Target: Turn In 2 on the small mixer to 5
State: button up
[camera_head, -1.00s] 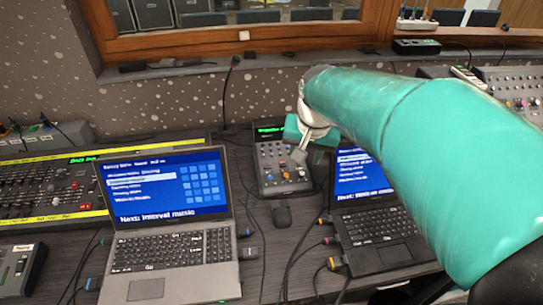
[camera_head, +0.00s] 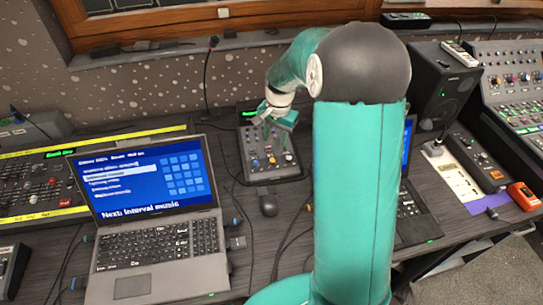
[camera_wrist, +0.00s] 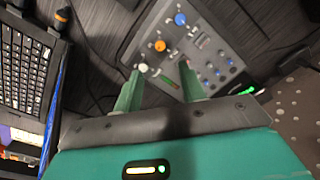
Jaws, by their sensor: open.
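The small mixer (camera_head: 270,156) is a grey box with several knobs, lying on the desk between the two laptops. It also shows in the wrist view (camera_wrist: 209,48), with orange, blue and white knobs. My gripper (camera_head: 268,130) is over the upper half of the mixer. In the wrist view my gripper (camera_wrist: 161,75) has its two green fingers apart, with nothing between them, over the mixer's face. A white knob (camera_wrist: 143,68) is close to the left fingertip. The labels are too small to read, so I cannot tell which knob is In 2.
A laptop (camera_head: 150,195) stands left of the mixer, and a second laptop (camera_head: 410,215) is partly hidden behind my arm. A black mouse (camera_head: 268,205) lies in front of the mixer. A thin microphone (camera_head: 207,75) stands behind it. A speaker (camera_head: 440,88) stands at right.

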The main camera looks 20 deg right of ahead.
aim_at(273, 160)
jog(key=f, duration=1)
jog(key=shift+w+a+f, duration=0.25)
jog(key=shift+f, duration=0.05)
grip_shut()
